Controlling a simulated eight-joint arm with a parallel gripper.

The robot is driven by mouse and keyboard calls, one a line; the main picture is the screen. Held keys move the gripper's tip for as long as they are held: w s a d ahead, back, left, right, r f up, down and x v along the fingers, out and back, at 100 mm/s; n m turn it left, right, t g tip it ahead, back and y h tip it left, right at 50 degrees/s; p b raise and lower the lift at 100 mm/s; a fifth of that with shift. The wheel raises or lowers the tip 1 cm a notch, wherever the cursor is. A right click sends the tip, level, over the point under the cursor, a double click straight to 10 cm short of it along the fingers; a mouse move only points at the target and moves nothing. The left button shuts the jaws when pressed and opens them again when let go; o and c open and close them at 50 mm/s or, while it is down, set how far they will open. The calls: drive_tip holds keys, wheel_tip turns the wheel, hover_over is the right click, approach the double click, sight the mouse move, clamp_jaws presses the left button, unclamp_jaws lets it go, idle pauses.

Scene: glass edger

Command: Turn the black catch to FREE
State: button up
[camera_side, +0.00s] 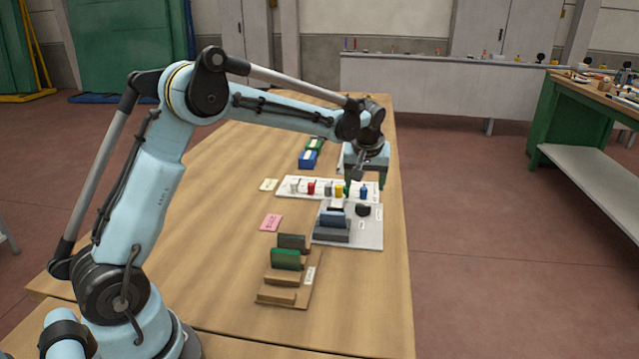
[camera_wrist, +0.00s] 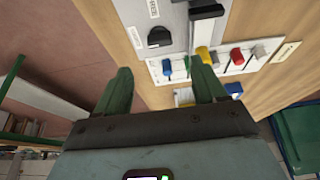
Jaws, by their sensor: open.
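The black catch (camera_side: 363,210) is a small dark half-round knob on a light grey plate (camera_side: 370,238). In the wrist view the black catch (camera_wrist: 160,37) is at top centre, with small white labels (camera_wrist: 135,37) beside it; their lettering is too small to read surely. My gripper (camera_side: 366,184) is over the far end of the plate, near the white strip. In the wrist view my gripper (camera_wrist: 160,66) has its two green fingers wide apart with nothing between them. The catch is beyond the fingertips, apart from them.
A white strip (camera_side: 284,190) with red, grey, yellow and blue pegs lies behind the plate. A grey block fixture (camera_side: 331,231) stands on the plate's left. A wooden rack (camera_side: 289,298) with a green piece is in front. A pink card (camera_side: 271,222) lies left. The table's right edge is close.

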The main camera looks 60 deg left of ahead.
sight(363, 205)
drive_tip(key=x, duration=0.9)
drive_tip(key=shift+f, duration=0.25)
drive_tip(key=shift+c, duration=0.4)
drive_tip(key=c, duration=1)
